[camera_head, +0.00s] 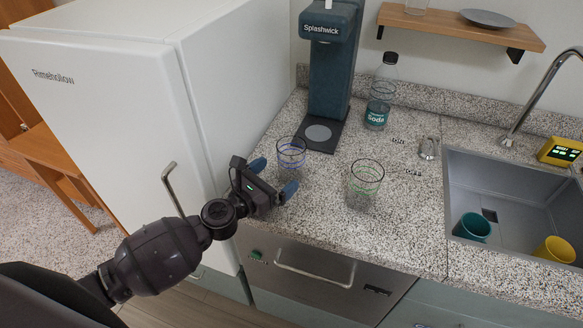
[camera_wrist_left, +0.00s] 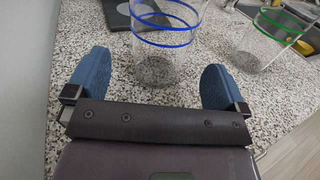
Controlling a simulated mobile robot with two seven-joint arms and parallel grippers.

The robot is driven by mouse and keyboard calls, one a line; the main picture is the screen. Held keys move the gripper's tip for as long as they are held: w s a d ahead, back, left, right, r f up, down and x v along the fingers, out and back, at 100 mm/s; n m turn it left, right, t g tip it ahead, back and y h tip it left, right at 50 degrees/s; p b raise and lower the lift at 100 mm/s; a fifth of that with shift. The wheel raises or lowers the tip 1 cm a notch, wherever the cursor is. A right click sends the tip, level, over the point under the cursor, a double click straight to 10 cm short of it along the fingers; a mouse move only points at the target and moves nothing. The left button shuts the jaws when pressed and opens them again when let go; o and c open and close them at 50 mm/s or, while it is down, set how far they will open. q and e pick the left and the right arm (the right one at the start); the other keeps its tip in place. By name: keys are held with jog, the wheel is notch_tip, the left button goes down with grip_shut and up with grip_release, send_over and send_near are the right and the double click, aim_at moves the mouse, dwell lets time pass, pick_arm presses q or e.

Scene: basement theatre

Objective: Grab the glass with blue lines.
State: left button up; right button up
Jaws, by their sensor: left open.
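The glass with blue lines (camera_head: 291,155) stands upright on the speckled counter, left of a similar glass with green lines (camera_head: 364,183). In the left wrist view the blue-lined glass (camera_wrist_left: 160,55) is ahead of my left gripper, roughly centred between the fingertips, and the green-lined glass (camera_wrist_left: 268,40) stands to the right. My left gripper (camera_head: 273,177) is open, with its blue fingertips (camera_wrist_left: 148,80) apart on either side of the glass's near side. I see no finger pressing on the glass. My right gripper is not in view.
A dark Splashwick machine (camera_head: 333,70) stands behind the glass, with a soda bottle (camera_head: 380,95) to its right. A white fridge (camera_head: 240,80) rises close on the left. A sink (camera_head: 510,215) with a teal cup (camera_head: 473,227) and a yellow cup (camera_head: 555,250) is at right.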

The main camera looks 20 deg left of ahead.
aim_at(292, 162)
pick_arm(q)
jog(key=shift+x, duration=3.15)
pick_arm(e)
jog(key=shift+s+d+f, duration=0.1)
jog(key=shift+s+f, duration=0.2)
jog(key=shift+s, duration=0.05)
pick_arm(q)
jog(key=shift+c, duration=0.3)
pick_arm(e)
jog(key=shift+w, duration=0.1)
pick_arm(q)
jog(key=shift+c, duration=1.2)
jog(key=c, duration=0.8)
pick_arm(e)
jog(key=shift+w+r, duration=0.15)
pick_arm(q)
jog(key=shift+r, duration=0.15)
